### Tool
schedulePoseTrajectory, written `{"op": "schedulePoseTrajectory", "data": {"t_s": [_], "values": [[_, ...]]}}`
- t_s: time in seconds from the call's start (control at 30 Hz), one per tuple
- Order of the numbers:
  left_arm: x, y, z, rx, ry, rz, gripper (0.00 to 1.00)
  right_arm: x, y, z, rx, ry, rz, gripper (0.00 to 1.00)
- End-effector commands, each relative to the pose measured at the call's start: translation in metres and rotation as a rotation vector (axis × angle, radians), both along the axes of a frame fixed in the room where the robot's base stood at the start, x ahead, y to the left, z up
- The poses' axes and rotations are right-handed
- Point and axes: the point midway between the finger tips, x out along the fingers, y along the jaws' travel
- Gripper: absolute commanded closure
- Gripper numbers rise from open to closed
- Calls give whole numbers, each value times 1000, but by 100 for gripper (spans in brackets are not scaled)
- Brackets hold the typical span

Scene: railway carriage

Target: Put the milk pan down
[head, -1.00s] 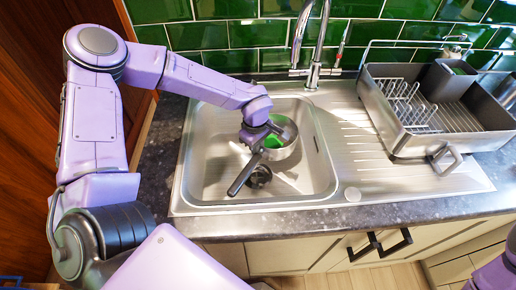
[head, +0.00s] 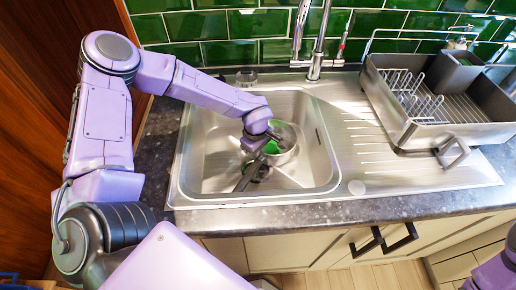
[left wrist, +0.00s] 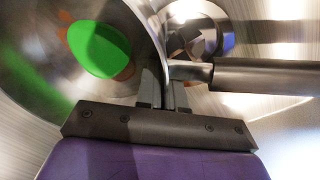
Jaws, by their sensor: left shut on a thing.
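The milk pan (head: 290,148) is a small steel pan with a dark handle (head: 243,180) and something bright green inside. It is inside the sink basin (head: 215,165), with its handle pointing front left across the drain. My left gripper (head: 266,142) reaches down into the basin and is shut on the pan's wall near the handle. The left wrist view shows the fingers (left wrist: 164,92) on the rim, the green patch (left wrist: 98,48) and the handle (left wrist: 265,77). I cannot tell whether the pan's base touches the basin floor. My right gripper is not in view.
A tap (head: 315,55) stands behind the basin. A ribbed drainboard (head: 355,135) lies to the right, with a dish rack (head: 440,135) at its far side. The dark worktop (head: 330,212) edges the front.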

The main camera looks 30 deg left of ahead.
Motion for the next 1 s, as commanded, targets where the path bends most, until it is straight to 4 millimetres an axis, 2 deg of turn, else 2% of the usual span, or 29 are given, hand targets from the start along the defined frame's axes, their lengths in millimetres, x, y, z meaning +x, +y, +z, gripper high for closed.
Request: {"op": "schedulePoseTrajectory", "data": {"t_s": [0.47,0.57,0.6,1.0], "values": [[1,0,-4,0,-2,0,100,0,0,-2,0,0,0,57],[1,0,-3,0,-2,0,70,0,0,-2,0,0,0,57],[1,0,-3,0,-2,0,63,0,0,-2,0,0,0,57],[0,0,-4,0,1,1,63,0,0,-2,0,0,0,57]]}}
